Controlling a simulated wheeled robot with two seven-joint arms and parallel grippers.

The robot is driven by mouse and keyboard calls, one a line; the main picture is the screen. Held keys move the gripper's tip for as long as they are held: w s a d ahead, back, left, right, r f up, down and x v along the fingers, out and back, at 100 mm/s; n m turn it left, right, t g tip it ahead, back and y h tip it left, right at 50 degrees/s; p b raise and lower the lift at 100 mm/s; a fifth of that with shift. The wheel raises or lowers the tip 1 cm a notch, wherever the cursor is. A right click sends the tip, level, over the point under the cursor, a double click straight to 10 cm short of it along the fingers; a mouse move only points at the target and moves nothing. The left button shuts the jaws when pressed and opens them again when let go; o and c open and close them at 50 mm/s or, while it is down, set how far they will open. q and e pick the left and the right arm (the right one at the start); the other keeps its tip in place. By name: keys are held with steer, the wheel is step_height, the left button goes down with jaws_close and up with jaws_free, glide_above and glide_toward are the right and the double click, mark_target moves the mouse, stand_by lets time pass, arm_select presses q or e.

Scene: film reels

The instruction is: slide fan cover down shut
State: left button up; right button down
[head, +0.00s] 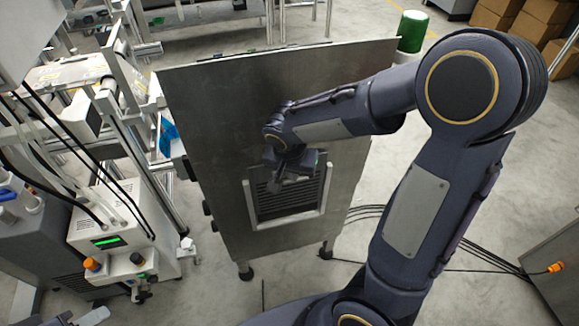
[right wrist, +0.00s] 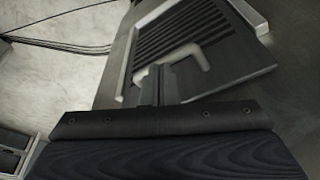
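The metal cabinet (head: 210,105) stands in the middle of the head view, with a dark slatted fan opening (head: 290,195) low on its front, in a pale frame (head: 250,205). The slats (right wrist: 165,35) are bare in the right wrist view. Beside them is the grey fan cover plate (right wrist: 235,62) with a pale bent handle (right wrist: 190,55). My right gripper (head: 290,176) is at the top of the opening and hides much of the cover in the head view. Its fingers (right wrist: 158,82) are close together at the handle's left end; whether they touch it is unclear.
A machine with hoses and a green display (head: 108,242) stands left of the cabinet. A green cylinder (head: 411,32) shows behind its right edge. Black cables (head: 375,210) lie on the floor to the right. A grey box with an orange plug (head: 555,268) stands far right.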

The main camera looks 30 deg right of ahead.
steer(key=shift+f+b, duration=3.75)
steer(key=shift+f, duration=0.25)
step_height(320, 180, up, 9)
steer(key=p, duration=0.6)
steer(key=shift+s+a+p, duration=0.35)
steer(key=shift+s+a, duration=0.05)
steer(key=shift+s, duration=0.05)
steer(key=s+a+r+n+t+y+p, duration=0.3)
steer(key=s+r+n+y+p, duration=0.2)
steer(key=s+r, duration=1)
steer(key=r+n+p, duration=0.1)
steer(key=n+p, duration=0.1)
steer(key=p, duration=0.2)
steer(key=shift+s+r+t+y, duration=0.15)
steer(key=shift+s+t+y, duration=0.15)
steer(key=shift+s+y, duration=0.1)
